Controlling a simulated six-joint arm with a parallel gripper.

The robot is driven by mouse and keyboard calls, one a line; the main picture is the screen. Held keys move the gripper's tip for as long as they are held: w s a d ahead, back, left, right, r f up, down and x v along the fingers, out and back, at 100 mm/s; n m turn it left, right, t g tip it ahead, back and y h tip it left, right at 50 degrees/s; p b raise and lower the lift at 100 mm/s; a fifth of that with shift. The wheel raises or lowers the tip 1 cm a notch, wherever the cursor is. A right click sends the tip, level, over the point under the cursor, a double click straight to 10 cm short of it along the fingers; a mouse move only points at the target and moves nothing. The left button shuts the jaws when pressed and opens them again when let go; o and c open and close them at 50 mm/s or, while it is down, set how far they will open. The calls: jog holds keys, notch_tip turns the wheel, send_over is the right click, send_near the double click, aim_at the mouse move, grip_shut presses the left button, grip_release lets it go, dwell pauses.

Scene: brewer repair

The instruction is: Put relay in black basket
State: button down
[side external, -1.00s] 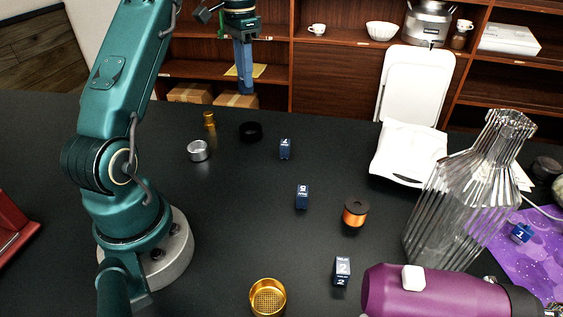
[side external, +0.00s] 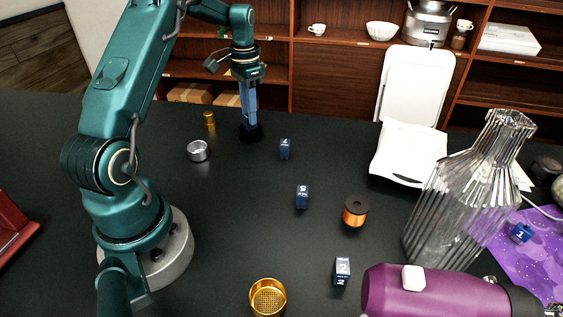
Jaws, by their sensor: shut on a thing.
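The black basket (side external: 251,135) is a small dark round cup on the far part of the black table. My gripper (side external: 249,120) points straight down into it, with its light blue fingers shut. The relay between the fingertips is a dark blue piece, now mostly hidden by the fingers and the basket rim. I cannot tell whether it touches the basket's floor.
A silver cup (side external: 198,151) and brass piece (side external: 209,120) are left. An orange spool (side external: 355,212), glass carafe (side external: 460,200) and purple flask (side external: 430,292) are right.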

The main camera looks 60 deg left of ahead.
jog(key=shift+f, duration=0.8)
jog(key=c, duration=0.6)
grip_release()
jog(key=shift+r, duration=0.1)
notch_tip(320, 180, up, 7)
jog(key=shift+f, duration=0.1)
